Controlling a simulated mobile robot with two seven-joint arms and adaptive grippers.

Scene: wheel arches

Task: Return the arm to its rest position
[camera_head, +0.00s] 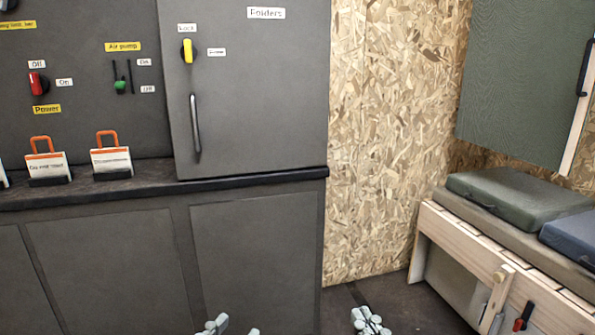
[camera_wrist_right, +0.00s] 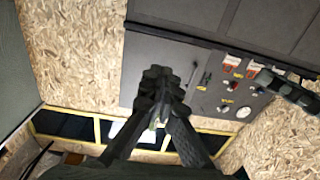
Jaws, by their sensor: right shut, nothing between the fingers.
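My right gripper (camera_head: 370,319) shows at the bottom edge of the head view, in front of the dark floor. In the right wrist view its dark fingers (camera_wrist_right: 160,92) come together in the middle, shut with nothing between them. It is apart from the cabinet and the bench. A small part of my left gripper (camera_head: 222,325) shows at the bottom of the head view, in front of the lower cabinet. Most of it is cut off, so its jaws cannot be read. The rest of both arms is outside the head view.
The grey cabinet (camera_head: 257,120) labelled Folders has a vertical handle and a yellow lock knob. The counter (camera_head: 240,182) juts out below it. Orange-clipped cards (camera_head: 112,160) stand to its left. A wooden bench (camera_head: 520,275) with cushions stands at right. The floor between is clear.

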